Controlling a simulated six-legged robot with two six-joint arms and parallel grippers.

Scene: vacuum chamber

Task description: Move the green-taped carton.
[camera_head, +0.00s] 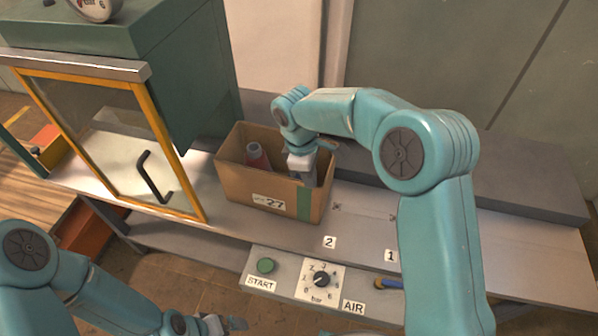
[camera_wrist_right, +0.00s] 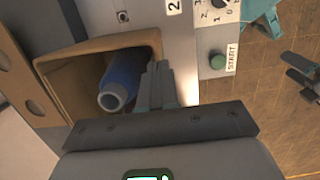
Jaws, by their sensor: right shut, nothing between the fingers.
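The brown carton (camera_head: 242,184) stands upright and open-topped on the bench, with a "27" label and a vertical green tape strip on its front right. In the right wrist view, a blue bottle (camera_wrist_right: 118,82) shows inside the carton (camera_wrist_right: 80,62). My right gripper (camera_head: 303,176) reaches down at the carton's right end, shut and empty; its fingers also show in the right wrist view (camera_wrist_right: 158,82), close to the taped wall. I cannot tell whether they touch it. My left gripper (camera_head: 224,324) is low at the bottom edge, open and away from the carton.
A green chamber (camera_head: 185,85) with an orange-framed glass door (camera_head: 110,140) stands left of the carton. The bench (camera_head: 480,240) right of it is clear around marks 2 and 1. A front panel carries a green START button (camera_head: 265,266), a dial (camera_head: 321,279) and a blue-handled valve (camera_head: 389,284).

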